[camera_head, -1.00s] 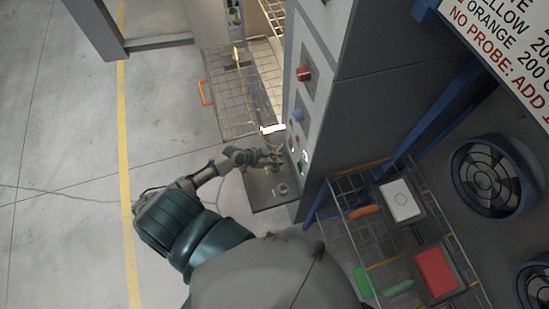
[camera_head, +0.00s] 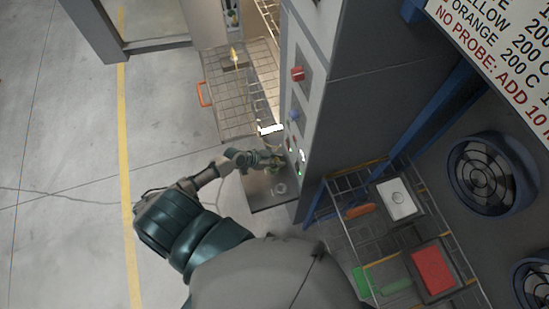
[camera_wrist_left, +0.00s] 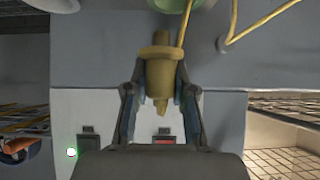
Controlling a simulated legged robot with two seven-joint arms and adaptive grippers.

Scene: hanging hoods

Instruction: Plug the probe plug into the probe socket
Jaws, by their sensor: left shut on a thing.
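My left gripper (camera_head: 276,160) is close to the front control panel of the grey cabinet (camera_head: 300,110). In the left wrist view the gripper (camera_wrist_left: 160,95) is shut on a yellow, brass-like plug (camera_wrist_left: 160,68), which I take as the probe plug. Its collar sits between the two fingers. A yellow cable (camera_wrist_left: 186,25) runs up beside it and another stretch loops to the right. The plug is too small to make out clearly in the head view. I cannot tell which fitting on the panel is the probe socket. My right gripper is not in view.
A small grey shelf (camera_head: 262,205) lies below my gripper. A pulled-out wire rack (camera_head: 225,110) is beyond it. A wire cart (camera_head: 345,250) with trays stands at right.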

